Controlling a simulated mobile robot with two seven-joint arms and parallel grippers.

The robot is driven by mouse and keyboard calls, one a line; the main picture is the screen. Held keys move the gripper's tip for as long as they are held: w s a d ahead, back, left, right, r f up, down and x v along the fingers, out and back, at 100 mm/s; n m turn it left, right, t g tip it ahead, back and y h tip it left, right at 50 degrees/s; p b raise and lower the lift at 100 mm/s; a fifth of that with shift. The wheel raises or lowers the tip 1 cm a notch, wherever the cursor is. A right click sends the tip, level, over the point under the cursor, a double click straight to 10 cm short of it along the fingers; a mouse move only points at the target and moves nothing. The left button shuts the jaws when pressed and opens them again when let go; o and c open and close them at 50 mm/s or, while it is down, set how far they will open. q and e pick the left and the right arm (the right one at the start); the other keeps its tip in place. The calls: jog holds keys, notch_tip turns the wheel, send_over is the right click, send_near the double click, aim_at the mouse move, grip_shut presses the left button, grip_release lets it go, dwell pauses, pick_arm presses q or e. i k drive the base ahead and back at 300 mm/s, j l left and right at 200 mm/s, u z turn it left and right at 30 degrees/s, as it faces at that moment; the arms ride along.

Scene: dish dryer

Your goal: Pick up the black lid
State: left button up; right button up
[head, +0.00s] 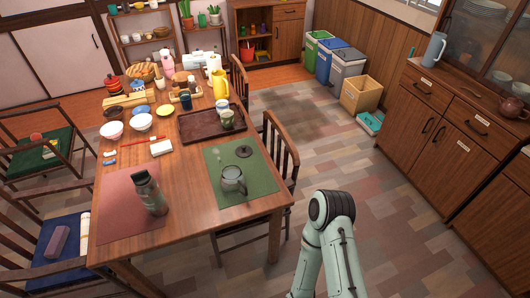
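The black lid (244,151) is a small, dark, round lid with a knob. It lies flat on the far right part of the green placemat (213,155), near the table's right edge. A grey-green mug (233,180) stands on the same mat, in front of the lid and slightly left, apart from it. A pale green arm of mine rises from the bottom edge, right of the table, and bends at a dark joint. Neither of my grippers shows in the head view.
A brown tray (196,127) with stacked cups (227,119) lies behind the placemat. A dark bottle (149,193) stands on the pink placemat (122,222) at left. A wooden chair (280,150) stands close against the table's right side. The floor between table and cabinets (435,125) is open.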

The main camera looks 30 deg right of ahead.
aim_at(243, 151)
jog(key=z, duration=1.75)
jog(key=i+l+z, duration=0.15)
jog(key=z, duration=0.3)
jog(key=i+l+z, duration=0.15)
jog(key=z, duration=0.25)
jog(key=i+z, duration=0.25)
jog(key=z, duration=0.2)
jog(key=i+u, duration=0.25)
jog(key=i, duration=0.25)
jog(key=i+l+u, duration=0.2)
jog(key=i, duration=0.3)
jog(key=i+u, duration=0.25)
jog(key=i, duration=0.25)
jog(key=i+j+u, duration=0.1)
jog(key=i+u, duration=1)
jog(key=u, duration=0.2)
jog(key=i+j+u, duration=0.1)
jog(key=i+u, duration=0.3)
jog(key=i, duration=0.3)
jog(key=i+l+u, duration=0.1)
jog(key=i+u, duration=0.3)
jog(key=i, duration=0.3)
jog(key=i+u, duration=0.15)
jog(key=i, duration=0.3)
jog(key=i+l+u, duration=0.15)
jog(key=i, duration=0.35)
jog(key=i+l+u, duration=0.15)
jog(key=i, duration=0.3)
jog(key=u, duration=3.55)
